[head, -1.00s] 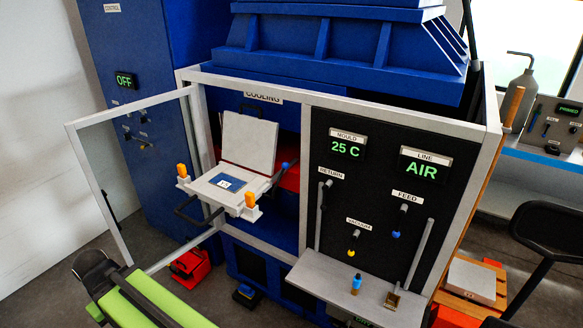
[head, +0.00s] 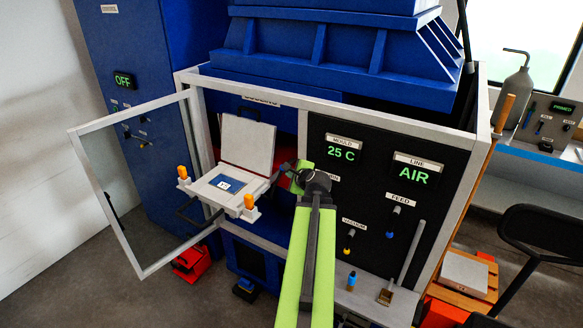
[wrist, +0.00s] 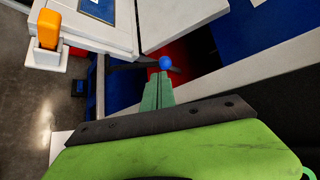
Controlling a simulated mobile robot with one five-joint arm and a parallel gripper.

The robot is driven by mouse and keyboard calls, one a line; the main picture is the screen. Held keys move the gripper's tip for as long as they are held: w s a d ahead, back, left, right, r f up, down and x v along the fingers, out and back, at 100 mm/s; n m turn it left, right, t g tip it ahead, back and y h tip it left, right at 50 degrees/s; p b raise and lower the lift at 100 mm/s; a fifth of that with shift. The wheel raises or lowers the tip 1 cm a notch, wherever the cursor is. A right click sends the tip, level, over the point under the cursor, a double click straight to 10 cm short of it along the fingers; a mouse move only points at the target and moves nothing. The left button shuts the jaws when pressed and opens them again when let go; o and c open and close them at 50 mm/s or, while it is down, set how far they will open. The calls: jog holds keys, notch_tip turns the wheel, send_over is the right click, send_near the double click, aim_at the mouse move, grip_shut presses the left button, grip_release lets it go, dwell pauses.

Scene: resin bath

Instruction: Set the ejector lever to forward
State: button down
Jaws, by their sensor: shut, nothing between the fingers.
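A round blue knob (wrist: 166,62) shows in the wrist view just past my fingertips, near a dark bar. It looks like the end of the ejector lever, though no label on it can be read. My gripper (wrist: 159,76) is shut and empty, its tips right by the knob. I cannot tell if they touch it. In the head view my gripper (head: 284,168) is at the right side of the open mould (head: 228,184). The arm and gripper hide most of the knob and lever there.
The clear door (head: 130,190) stands open at left. Orange-topped clamps (head: 249,202) flank the mould. A black panel (head: 375,230) with feed and vacuum levers is right of my arm. A grey shelf (head: 370,298) below it holds a small blue bottle (head: 352,281).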

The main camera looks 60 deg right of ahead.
jog(key=s, duration=0.1)
jog(key=s+d, duration=0.1)
jog(key=shift+s+d+m, duration=0.25)
jog(key=shift+s+m, duration=0.05)
jog(key=b+x, duration=0.4)
jog(key=x, duration=0.6)
jog(key=shift+s+d+r+b, duration=0.1)
jog(key=shift+s+b, duration=0.15)
jog(key=shift+b, duration=0.05)
